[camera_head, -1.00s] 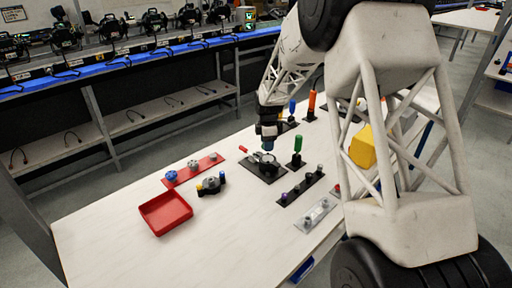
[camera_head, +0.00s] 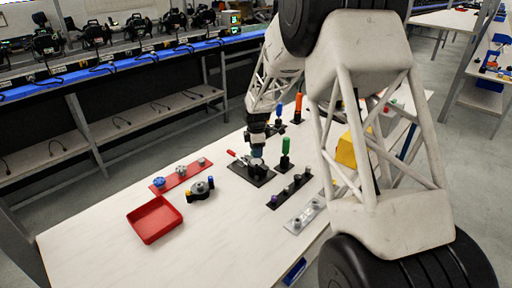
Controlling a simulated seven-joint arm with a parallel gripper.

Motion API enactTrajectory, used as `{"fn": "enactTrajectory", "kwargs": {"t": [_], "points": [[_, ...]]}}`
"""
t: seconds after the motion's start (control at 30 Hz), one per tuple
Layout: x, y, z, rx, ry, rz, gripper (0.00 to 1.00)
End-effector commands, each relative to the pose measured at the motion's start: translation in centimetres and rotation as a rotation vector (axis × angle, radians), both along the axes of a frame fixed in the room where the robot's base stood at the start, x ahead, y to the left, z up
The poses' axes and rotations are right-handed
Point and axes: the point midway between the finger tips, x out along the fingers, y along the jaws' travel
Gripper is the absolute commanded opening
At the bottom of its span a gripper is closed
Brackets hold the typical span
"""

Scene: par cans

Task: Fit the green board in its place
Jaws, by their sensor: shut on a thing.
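My gripper (camera_head: 257,155) points down at the black fixture plate (camera_head: 264,181) in the middle of the table, close above the dark round part (camera_head: 257,166) on it. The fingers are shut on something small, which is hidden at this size. I cannot make out the green board as a separate thing. I cannot tell whether the held thing touches the round part. A red lever (camera_head: 232,153) sticks up at the plate's left side.
A green-handled tool (camera_head: 286,148) stands close right of the fixture. Blue (camera_head: 278,112) and orange (camera_head: 298,104) handles stand behind. A red strip (camera_head: 168,185), a red tray (camera_head: 140,233) and a dark round piece (camera_head: 200,189) lie left.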

Motion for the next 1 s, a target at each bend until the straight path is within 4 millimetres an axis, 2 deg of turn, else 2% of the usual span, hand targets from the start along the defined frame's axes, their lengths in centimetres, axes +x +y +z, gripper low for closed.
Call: {"fn": "enactTrajectory", "kwargs": {"t": [0.5, 1.0], "points": [[0.0, 0.0, -3.2, 0.0, 0.0, 0.0, 0.29], [-0.1, 0.0, -4.2, -0.001, 0.003, 0.0, 0.29]]}}
